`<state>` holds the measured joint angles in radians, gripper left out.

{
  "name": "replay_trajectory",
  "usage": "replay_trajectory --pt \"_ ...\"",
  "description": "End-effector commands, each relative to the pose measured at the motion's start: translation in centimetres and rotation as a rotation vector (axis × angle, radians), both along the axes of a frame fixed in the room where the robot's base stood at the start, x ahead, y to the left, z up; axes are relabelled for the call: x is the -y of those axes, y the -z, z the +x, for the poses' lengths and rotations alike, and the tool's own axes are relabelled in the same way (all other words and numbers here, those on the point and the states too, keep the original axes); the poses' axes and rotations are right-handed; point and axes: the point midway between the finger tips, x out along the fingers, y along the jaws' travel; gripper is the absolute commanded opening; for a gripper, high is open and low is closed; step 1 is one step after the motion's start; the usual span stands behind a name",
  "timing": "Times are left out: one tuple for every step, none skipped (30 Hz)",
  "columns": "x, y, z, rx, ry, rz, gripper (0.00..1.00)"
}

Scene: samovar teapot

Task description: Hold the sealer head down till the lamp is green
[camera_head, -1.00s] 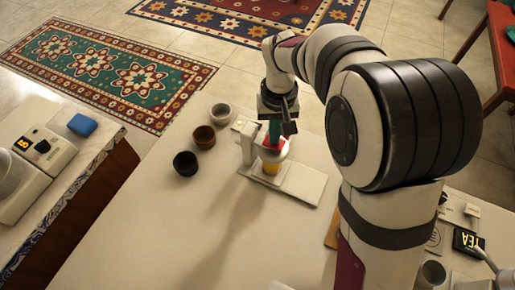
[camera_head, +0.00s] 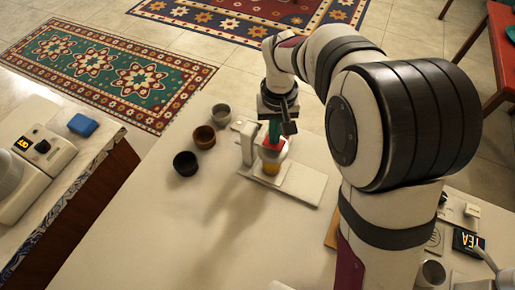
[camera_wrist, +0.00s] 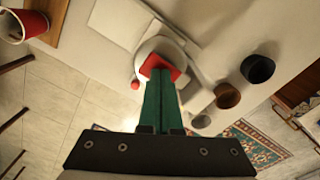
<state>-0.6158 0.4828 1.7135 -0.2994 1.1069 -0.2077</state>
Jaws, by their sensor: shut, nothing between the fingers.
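The white sealer (camera_head: 246,150) stands on its flat base plate (camera_head: 303,184) on the pale table. A yellow cup (camera_head: 271,167) sits under its round head. The head shows in the wrist view as a white disc (camera_wrist: 147,50) with a red pad (camera_wrist: 174,71) on top. My gripper (camera_head: 273,143) points down at the head. Its green fingers (camera_wrist: 160,76) are shut and empty, their tips at the red pad, seemingly touching it. A small red ball (camera_wrist: 135,84) shows beside the head; I cannot tell if it is the lamp. No green light shows.
A grey cup (camera_head: 221,113), a brown cup (camera_head: 204,137) and a black cup (camera_head: 186,163) stand left of the sealer. A side counter at far left holds a white machine (camera_head: 35,160) and a blue block (camera_head: 82,125). The table's front middle is clear.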

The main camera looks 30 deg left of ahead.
Motion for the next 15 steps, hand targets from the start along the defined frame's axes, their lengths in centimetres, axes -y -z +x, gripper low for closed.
replay_trajectory --pt "0.0 0.1 -0.1 -0.003 0.000 -0.001 0.00" --pt "0.0 0.1 -0.1 -0.003 0.000 -0.001 0.00" --pt "0.0 0.1 -0.1 -0.003 0.000 -0.001 0.00" --pt "0.0 0.1 -0.1 -0.003 0.000 -0.001 0.00" --pt "0.0 0.0 -0.1 -0.003 0.000 -0.001 0.00" --pt "0.0 -0.4 0.0 -0.001 0.000 0.000 0.00" --pt "0.0 -0.8 0.0 0.000 0.000 -0.001 0.00" --pt "0.0 -1.3 0.0 0.000 0.000 -0.001 0.00" --pt "0.0 -2.0 0.0 0.001 0.000 0.000 0.00" --pt "0.0 -2.5 0.0 0.002 0.000 0.001 0.00" --pt "0.0 -3.0 0.0 0.001 0.001 0.001 0.00" --pt "0.0 -3.6 0.0 0.001 0.000 0.000 0.00" --pt "0.0 -4.0 0.0 0.001 0.000 0.000 0.00" --pt "0.0 -4.4 0.0 0.001 -0.001 0.000 0.00" --pt "0.0 -4.7 0.0 0.001 0.000 0.000 0.00"
